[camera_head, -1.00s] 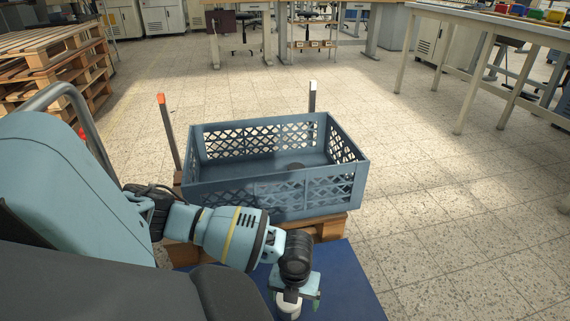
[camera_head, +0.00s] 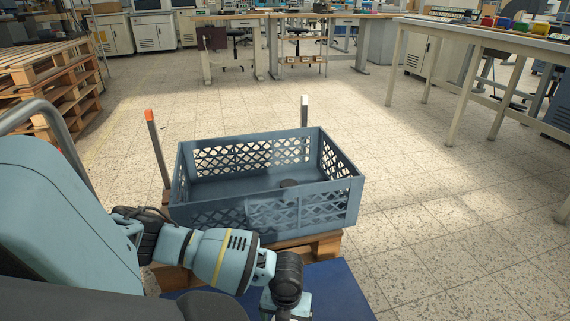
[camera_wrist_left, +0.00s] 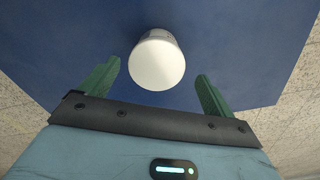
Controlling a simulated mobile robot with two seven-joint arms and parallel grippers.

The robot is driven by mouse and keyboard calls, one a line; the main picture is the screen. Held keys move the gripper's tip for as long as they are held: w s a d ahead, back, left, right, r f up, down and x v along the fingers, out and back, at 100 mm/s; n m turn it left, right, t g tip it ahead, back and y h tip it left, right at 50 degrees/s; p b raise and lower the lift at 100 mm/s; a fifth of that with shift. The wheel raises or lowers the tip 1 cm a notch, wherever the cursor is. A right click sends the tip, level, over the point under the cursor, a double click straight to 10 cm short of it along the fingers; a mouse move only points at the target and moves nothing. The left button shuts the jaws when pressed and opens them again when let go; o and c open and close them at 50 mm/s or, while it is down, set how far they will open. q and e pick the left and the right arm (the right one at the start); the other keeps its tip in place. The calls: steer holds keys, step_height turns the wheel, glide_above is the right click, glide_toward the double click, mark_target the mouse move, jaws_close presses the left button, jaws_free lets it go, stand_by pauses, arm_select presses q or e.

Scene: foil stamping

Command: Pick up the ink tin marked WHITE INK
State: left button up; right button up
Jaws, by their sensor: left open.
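A white round tin (camera_wrist_left: 157,62) stands on a dark blue surface (camera_wrist_left: 60,45) in the left wrist view, its plain white end facing the camera. Some marking shows on its side, too small to read. My left gripper (camera_wrist_left: 157,88) is open. Its two green fingers lie to either side of the tin, with gaps on both sides, and the tin is just ahead of the fingertips. In the head view the gripper's fingers and the tin are cut off by the bottom edge. My right gripper is not in view.
A blue-grey crate (camera_head: 345,205) stands on a wooden pallet (camera_head: 325,243) beyond the blue surface (camera_head: 340,290). Two posts rise beside the crate, one orange-tipped (camera_head: 155,145). The tiled floor to the right is clear.

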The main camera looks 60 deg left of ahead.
arm_select(q)
steer(key=shift+f, duration=0.35)
steer(key=f+b, duration=0.3)
steer(key=f, duration=0.1)
steer(key=shift+s+a+f, duration=0.1)
steer(key=shift+s+a, duration=0.1)
steer(key=shift+a, duration=0.05)
steer(key=shift+f, duration=0.15)
steer(key=c, duration=1.3)
steer(key=shift+o, duration=0.2)
steer(key=shift+r, duration=0.2)
